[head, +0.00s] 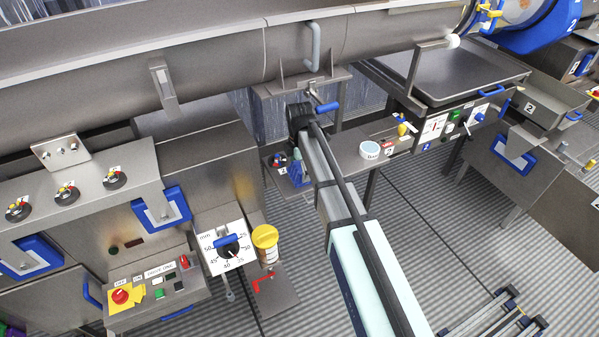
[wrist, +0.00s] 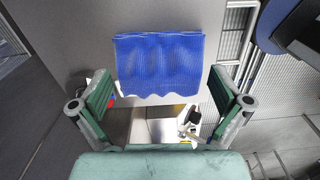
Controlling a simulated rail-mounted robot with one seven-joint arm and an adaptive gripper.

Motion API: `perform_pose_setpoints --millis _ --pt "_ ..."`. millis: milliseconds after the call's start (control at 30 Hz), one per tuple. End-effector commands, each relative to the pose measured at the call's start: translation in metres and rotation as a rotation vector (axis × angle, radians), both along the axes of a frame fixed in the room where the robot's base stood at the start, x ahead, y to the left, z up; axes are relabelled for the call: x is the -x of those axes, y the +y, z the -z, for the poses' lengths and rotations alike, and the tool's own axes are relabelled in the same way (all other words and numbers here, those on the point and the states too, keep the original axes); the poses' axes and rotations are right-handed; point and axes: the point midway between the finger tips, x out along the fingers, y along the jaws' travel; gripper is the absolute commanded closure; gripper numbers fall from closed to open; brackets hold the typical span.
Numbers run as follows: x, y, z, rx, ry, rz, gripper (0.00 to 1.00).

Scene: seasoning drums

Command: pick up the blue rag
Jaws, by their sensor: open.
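The blue rag (wrist: 160,62) is a ribbed cloth with a wavy lower edge, hanging over a grey metal surface in the upper middle of the wrist view. My gripper (wrist: 161,86) is open, with a green-padded finger on each side of the rag. Nothing shows between the fingers as held, and I cannot tell the remaining distance to the cloth. In the head view a blue patch beside my arm (head: 297,172) looks like the rag, partly covered by the arm. My fingers are hidden there.
A metal shelf (head: 345,155) carries a round white tub (head: 370,150) right of my arm. A control box (head: 437,125) with knobs sits further right. A yellow-lidded jar (head: 265,240) and a dial panel (head: 222,247) stand to the left. A large steel trough (head: 215,60) runs above.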

Motion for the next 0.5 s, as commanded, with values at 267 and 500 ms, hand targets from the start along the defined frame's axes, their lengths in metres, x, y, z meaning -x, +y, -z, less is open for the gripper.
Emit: perform_pose_setpoints --millis 267,500 --pt "-0.0002 0.0001 0.0001 0.0 0.0 0.0 0.32" --pt "0.0 0.0 0.0002 0.0 0.0 0.0 0.52"
